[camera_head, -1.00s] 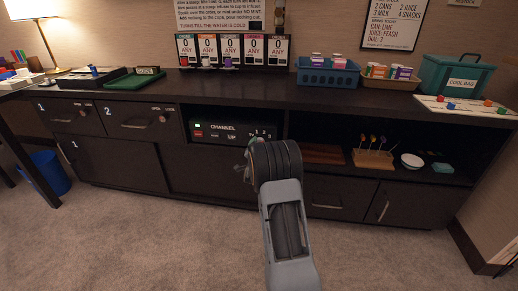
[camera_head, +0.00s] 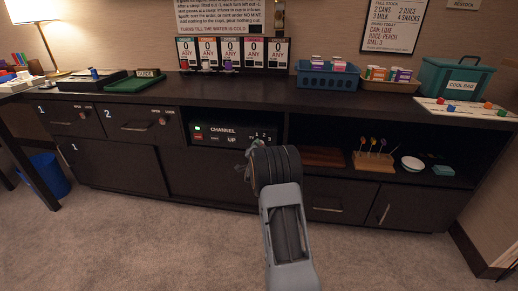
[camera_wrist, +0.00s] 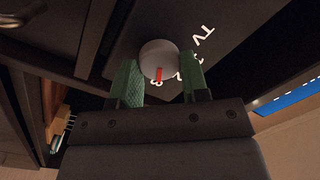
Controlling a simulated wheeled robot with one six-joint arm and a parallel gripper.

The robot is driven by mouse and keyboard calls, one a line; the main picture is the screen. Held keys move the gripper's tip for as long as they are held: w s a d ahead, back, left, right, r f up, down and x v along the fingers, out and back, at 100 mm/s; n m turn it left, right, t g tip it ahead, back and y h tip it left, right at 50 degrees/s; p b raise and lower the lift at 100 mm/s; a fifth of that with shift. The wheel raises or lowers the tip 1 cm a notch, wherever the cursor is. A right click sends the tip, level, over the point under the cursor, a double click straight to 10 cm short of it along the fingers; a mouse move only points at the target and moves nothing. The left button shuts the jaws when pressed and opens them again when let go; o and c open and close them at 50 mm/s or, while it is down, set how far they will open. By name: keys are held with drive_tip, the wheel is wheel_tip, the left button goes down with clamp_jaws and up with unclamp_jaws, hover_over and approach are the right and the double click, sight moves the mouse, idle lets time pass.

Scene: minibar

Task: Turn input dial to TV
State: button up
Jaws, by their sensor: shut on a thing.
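The input dial (camera_wrist: 158,54) is a round grey knob with a red pointer mark, on the dark panel of the channel box (camera_head: 215,133). In the wrist view the green-padded fingers of my gripper (camera_wrist: 158,68) are on either side of the dial, shut on it. The red mark points toward the lower edge of the picture, near a white numeral partly hidden by the fingers. The white "TV" label (camera_wrist: 201,36) lies up and right of the dial, away from the mark. In the head view my wrist hides the dial.
The channel box sits in an open recess under the dark counter (camera_head: 240,96), with a green light lit. To its right, a shelf holds a wooden block with sticks (camera_head: 373,161) and a white bowl (camera_head: 412,163). Carpet in front is clear.

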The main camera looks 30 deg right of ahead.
drive_tip(key=shift+a, duration=0.1)
drive_tip(key=shift+c, duration=0.7)
drive_tip(key=shift+n, duration=0.3)
drive_tip(key=n+p, duration=0.3)
drive_tip(key=n, duration=0.4)
drive_tip(key=n+g+p, duration=0.1)
drive_tip(key=n+p, duration=0.3)
drive_tip(key=n, duration=0.3)
drive_tip(key=n+g+h+p, duration=0.1)
drive_tip(key=n+p, duration=0.2)
drive_tip(key=n, duration=0.4)
drive_tip(key=shift+w+a+r+n+p, duration=0.1)
drive_tip(key=shift+w+r+n+p, duration=0.2)
drive_tip(key=shift+n, duration=0.1)
